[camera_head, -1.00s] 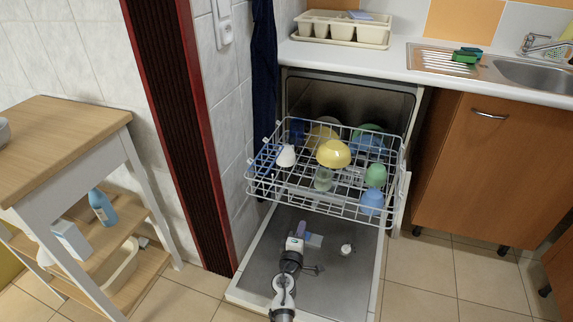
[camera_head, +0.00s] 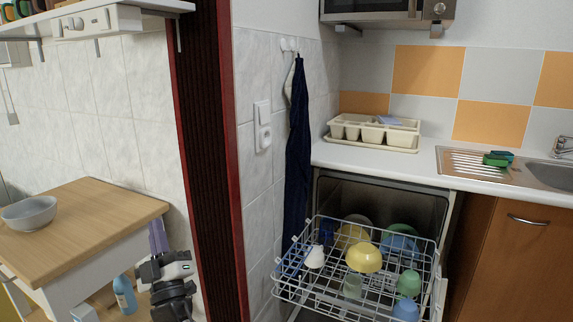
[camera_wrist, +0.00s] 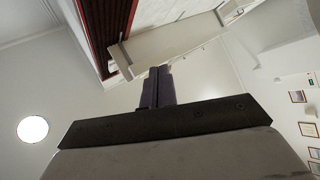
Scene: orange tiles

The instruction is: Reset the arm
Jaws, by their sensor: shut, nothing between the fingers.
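My gripper (camera_head: 157,236) is at the lower left of the head view, raised and pointing up, just in front of the right end of the wooden table. In the wrist view its two dark fingers (camera_wrist: 157,86) are together with nothing between them. Behind them the wrist view shows the ceiling and the underside of a shelf (camera_wrist: 170,48). My arm below the wrist is cut off by the picture's bottom edge.
The wooden table (camera_head: 100,205) bears a grey bowl (camera_head: 30,213). The open dishwasher's rack (camera_head: 330,287) holds a yellow bowl (camera_head: 364,258) and several other dishes. A wall shelf (camera_head: 150,5) hangs at upper left. A dark red door frame (camera_head: 228,150) stands between table and dishwasher.

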